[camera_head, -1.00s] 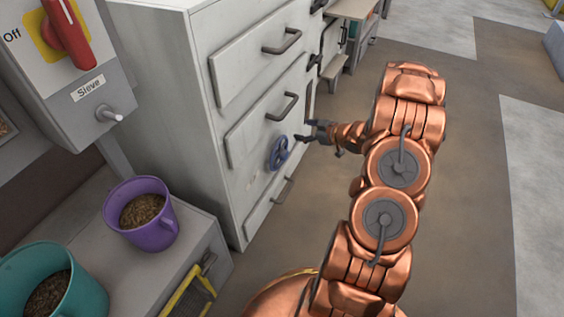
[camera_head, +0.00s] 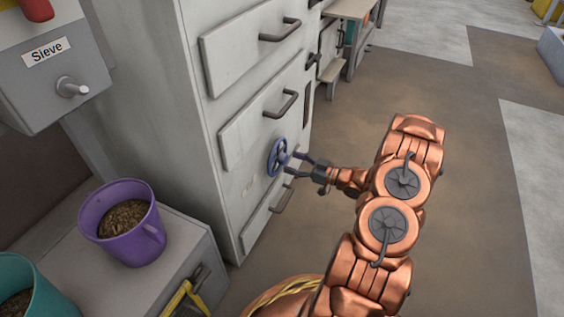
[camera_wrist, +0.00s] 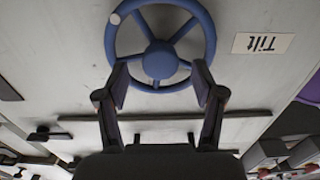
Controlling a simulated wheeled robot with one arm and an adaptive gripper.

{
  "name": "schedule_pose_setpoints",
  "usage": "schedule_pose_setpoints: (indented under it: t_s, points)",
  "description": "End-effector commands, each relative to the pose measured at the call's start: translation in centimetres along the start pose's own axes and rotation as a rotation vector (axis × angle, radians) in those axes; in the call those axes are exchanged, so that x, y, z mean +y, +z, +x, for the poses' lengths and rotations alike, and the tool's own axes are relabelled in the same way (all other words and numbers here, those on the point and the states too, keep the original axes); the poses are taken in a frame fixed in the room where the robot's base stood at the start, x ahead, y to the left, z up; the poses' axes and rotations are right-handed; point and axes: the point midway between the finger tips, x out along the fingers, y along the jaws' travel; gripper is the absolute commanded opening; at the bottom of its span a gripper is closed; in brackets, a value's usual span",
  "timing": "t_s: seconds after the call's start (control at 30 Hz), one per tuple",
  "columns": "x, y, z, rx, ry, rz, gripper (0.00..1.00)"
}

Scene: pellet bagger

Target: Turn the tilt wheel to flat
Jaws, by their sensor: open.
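The blue tilt wheel (camera_head: 277,157) is on the front of the grey cabinet, between two drawer handles. In the wrist view the wheel (camera_wrist: 160,58) shows its rim, spokes, hub and a pale knob on the rim at upper left. A "Tilt" label (camera_wrist: 263,43) appears upside down to its right. My gripper (camera_head: 297,164) is open and points at the wheel from the right. In the wrist view my gripper's fingertips (camera_wrist: 160,78) stand apart on either side of the wheel's lower rim. I cannot tell whether they touch it.
The grey cabinet (camera_head: 185,90) has drawers with dark handles (camera_head: 281,104) above and below the wheel. A purple mug of pellets (camera_head: 122,222) and a teal mug (camera_head: 50,295) stand at left below the Sieve box (camera_head: 55,85). The floor (camera_head: 465,220) at right is clear.

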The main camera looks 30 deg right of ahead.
Motion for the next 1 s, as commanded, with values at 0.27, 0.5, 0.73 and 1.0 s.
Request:
schedule_pose_setpoints:
  t_s: [0.27, 0.5, 0.73, 1.0]
  points:
    - [-0.1, 0.1, 3.2, 0.001, -0.003, 0.000, 0.68]
    - [-0.2, 0.0, 4.4, 0.001, -0.003, 0.001, 0.68]
    - [-0.1, 0.0, 4.5, 0.001, -0.003, 0.001, 0.68]
    - [-0.1, 0.0, 4.4, 0.000, -0.003, 0.001, 0.46]
